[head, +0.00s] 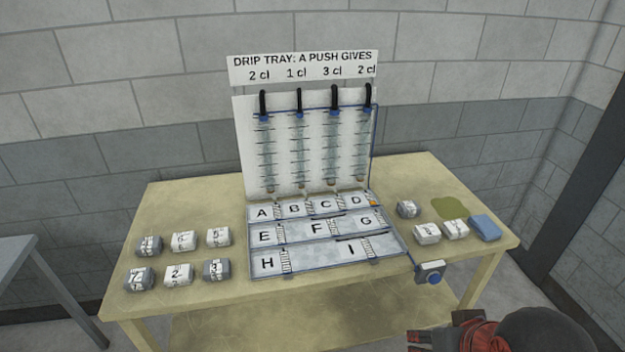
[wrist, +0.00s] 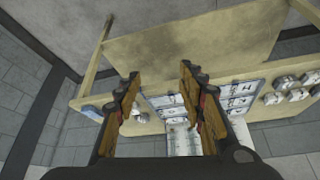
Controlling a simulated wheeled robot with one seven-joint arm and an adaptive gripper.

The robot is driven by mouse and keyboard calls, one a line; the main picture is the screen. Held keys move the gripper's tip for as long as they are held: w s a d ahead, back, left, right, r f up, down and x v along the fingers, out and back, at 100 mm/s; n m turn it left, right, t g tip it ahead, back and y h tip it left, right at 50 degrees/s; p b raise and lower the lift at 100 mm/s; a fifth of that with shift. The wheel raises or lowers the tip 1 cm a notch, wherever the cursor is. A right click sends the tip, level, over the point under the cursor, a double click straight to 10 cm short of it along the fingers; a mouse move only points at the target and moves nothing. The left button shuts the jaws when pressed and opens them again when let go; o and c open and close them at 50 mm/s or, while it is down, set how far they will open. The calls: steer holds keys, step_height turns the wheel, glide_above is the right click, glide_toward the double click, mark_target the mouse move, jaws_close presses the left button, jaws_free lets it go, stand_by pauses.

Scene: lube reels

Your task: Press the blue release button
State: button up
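The blue release button (head: 434,279) is a small round knob on the face of a grey box (head: 429,270). The box hangs at the table's front edge, right of the lettered tray, and a dark cable runs to it from the tray. My gripper (wrist: 158,80) is open and empty in the wrist view, its two brown-padded fingers well apart. In the head view my gripper (head: 420,341) shows only partly at the bottom edge, below the button box and apart from it. I cannot make out the button in the wrist view.
The table (head: 200,195) carries an upright panel (head: 245,150) with several clear tubes above a stepped tray (head: 325,252) lettered A to I. Several grey and white blocks lie left and right of it. A blue block (head: 485,228) and an olive patch (head: 450,207) are at the right.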

steer(key=shift+c, duration=1.2)
steer(key=c, duration=0.8)
jaws_close()
